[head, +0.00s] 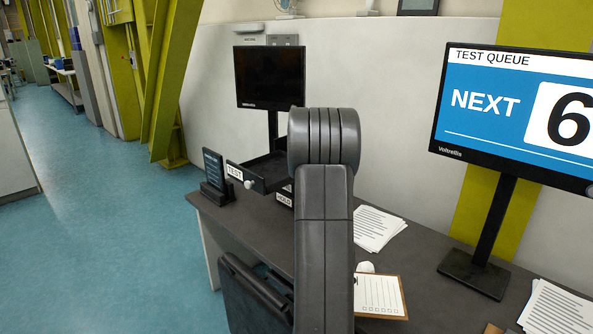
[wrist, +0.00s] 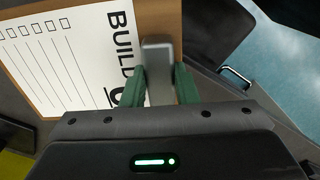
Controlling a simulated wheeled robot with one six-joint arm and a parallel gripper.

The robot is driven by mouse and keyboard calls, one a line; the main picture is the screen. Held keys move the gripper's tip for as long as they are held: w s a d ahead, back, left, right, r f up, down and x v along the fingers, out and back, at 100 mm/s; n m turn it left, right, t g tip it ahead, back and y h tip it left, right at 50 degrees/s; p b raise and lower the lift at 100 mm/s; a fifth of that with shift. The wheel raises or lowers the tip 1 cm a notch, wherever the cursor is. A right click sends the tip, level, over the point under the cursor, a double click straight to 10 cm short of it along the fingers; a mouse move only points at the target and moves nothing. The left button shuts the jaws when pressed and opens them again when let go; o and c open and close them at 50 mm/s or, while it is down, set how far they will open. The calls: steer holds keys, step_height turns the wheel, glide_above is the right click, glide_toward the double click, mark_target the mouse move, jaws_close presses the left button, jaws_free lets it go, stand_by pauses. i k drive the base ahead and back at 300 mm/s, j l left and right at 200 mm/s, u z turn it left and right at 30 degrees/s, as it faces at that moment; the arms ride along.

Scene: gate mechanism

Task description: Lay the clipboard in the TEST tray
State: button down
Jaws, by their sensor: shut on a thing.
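The clipboard (head: 381,297) is brown with a white checklist sheet and shows low in the head view, partly behind my arm. In the wrist view the clipboard (wrist: 60,62) fills the upper left, with "BUILD" printed on its sheet. My gripper (wrist: 160,88) has green fingertips shut on the clipboard's grey metal clip (wrist: 157,70). My gripper is hidden behind my arm in the head view. The TEST tray (head: 247,175) is a dark tray with a white TEST label and a pale knob, left of my arm. Its right part is hidden by my arm.
A HOLD label (head: 285,198) sits below the TEST tray. A small dark sign (head: 214,172) stands left of it. Paper sheets (head: 374,228) lie on the grey desk (head: 425,245). A large monitor (head: 518,115) stands at right and a dark chair (head: 252,296) in front.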

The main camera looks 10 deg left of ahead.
mark_target(274, 172)
steer(key=i+j+z, duration=0.15)
steer(key=j, duration=0.55)
steer(key=i+j+z, duration=0.15)
steer(key=j, duration=0.5)
steer(key=j+z, duration=0.2)
steer(key=j, duration=0.5)
